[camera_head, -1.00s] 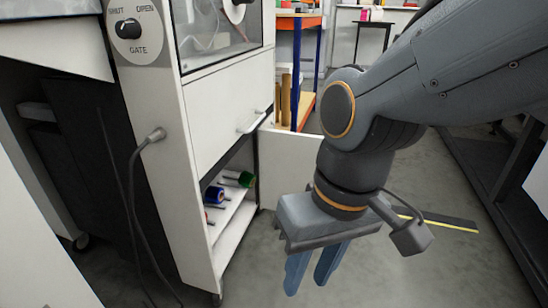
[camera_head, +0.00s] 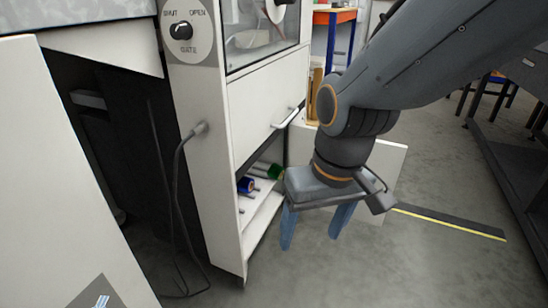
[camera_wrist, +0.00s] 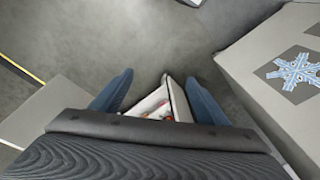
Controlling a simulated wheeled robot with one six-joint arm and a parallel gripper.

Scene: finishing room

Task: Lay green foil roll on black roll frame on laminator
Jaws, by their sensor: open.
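The green foil roll (camera_head: 275,172) lies in the open lower compartment (camera_head: 262,212) of the white machine, partly hidden behind my gripper. My gripper (camera_head: 312,240) hangs fingers down in front of and to the right of that compartment. Its blue fingers are apart with nothing between them. In the wrist view my gripper (camera_wrist: 160,100) frames the compartment, where small coloured rolls (camera_wrist: 160,114) show too tiny to tell apart. I cannot make out a black roll frame or say which machine is the laminator.
A blue roll (camera_head: 245,185) sits left of the green one on a peg. The open white door (camera_head: 385,165) stands behind my gripper. A grey cable (camera_head: 178,215) hangs on the machine's side. A white panel (camera_head: 70,190) stands at left. The floor (camera_head: 350,275) in front is clear.

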